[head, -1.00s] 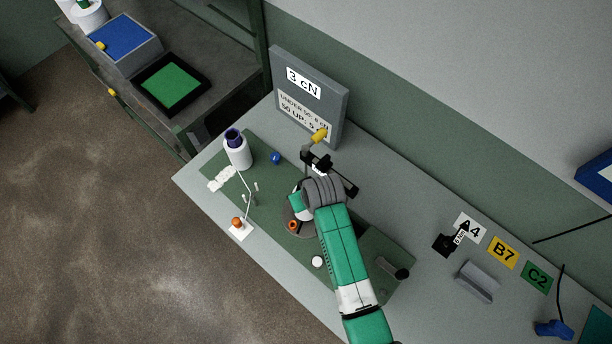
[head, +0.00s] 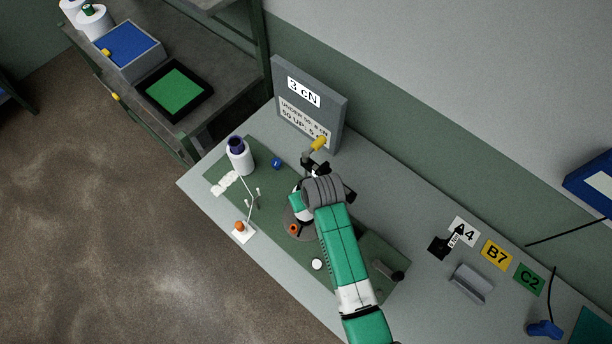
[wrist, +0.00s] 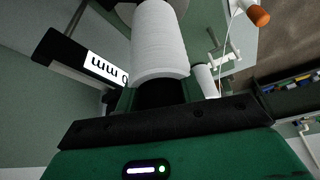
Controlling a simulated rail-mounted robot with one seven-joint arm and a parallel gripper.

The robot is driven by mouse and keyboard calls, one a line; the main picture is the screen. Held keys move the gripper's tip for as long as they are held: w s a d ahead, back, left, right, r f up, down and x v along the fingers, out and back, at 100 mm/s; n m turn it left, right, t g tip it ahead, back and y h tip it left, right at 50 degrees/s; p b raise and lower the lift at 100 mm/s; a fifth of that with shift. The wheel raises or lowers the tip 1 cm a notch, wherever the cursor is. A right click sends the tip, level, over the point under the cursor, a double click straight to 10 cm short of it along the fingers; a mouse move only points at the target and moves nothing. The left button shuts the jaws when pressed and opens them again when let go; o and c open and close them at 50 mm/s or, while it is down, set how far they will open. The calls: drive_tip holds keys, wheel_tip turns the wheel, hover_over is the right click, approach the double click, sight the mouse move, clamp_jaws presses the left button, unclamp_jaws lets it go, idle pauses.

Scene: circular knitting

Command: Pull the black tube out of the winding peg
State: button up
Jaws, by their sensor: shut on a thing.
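In the wrist view a white yarn cone (wrist: 158,45) stands out ahead of my gripper, and the end of the black tube (wrist: 160,95) shows at its base. My gripper (wrist: 160,107) is shut on this black tube, close against the yarn; the finger contact is mostly hidden. In the head view my gripper (head: 298,203) is over the grey disc on the green mat, and my own wrist covers the tube. The winding peg cannot be made out, so I cannot tell whether the tube is still on it.
A white cone with a dark top (head: 240,157) stands at the mat's left end, beside a blue knob (head: 276,163). An orange ring (head: 294,229) and a white knob (head: 317,264) lie near my gripper. A grey sign board (head: 308,105) stands behind. The right bench holds label cards (head: 496,255).

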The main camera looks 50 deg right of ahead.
drive_tip(key=shift+r+p, duration=2.2)
drive_tip(key=shift+r, duration=0.35)
drive_tip(key=shift+r, duration=1.5)
drive_tip(key=shift+r, duration=1.4)
drive_tip(key=shift+r, duration=1.5)
